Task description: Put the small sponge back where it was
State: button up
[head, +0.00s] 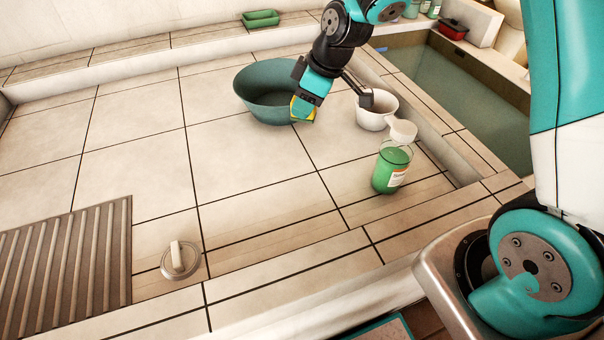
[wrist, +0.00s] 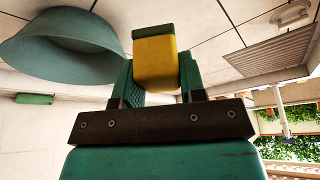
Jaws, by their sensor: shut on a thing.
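My gripper (head: 307,97) is shut on the small sponge (head: 302,109), which is yellow with a dark green face. The sponge is in front of the right side of the teal basin (head: 250,100) in the head view, and its height above the tiles is hard to tell. In the wrist view the sponge (wrist: 155,65) sits between the two fingers of my gripper (wrist: 157,80). The basin (wrist: 75,48) is to its left there. A green dish (head: 260,18) lies empty-looking on the back ledge and also shows in the wrist view (wrist: 34,99).
A white dipper (head: 370,121) and a green soap bottle (head: 390,170) stand right of the sponge. A water-filled trough (head: 450,90) lies beyond them. A drain stopper (head: 180,262) and ribbed rack (head: 75,260) are at front left. The tiles at left centre are clear.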

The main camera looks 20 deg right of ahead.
jog(key=r+n, duration=0.1)
jog(key=n, duration=0.1)
jog(key=r+n+g+b, duration=0.1)
jog(key=n, duration=0.1)
jog(key=r+n+g, duration=0.1)
jog(key=shift+a+r+n+y+b, duration=0.35)
jog(key=shift+a+n+y, duration=0.05)
jog(key=shift+s+r+n, duration=0.1)
jog(key=shift+r+n, duration=0.2)
jog(key=shift+n, duration=0.1)
jog(key=shift+s+f+g, duration=0.1)
jog(key=shift+g, duration=0.2)
notch_tip(320, 180, down, 19)
jog(key=shift+f, duration=0.15)
jog(key=shift+f, duration=0.1)
jog(key=o, duration=0.9)
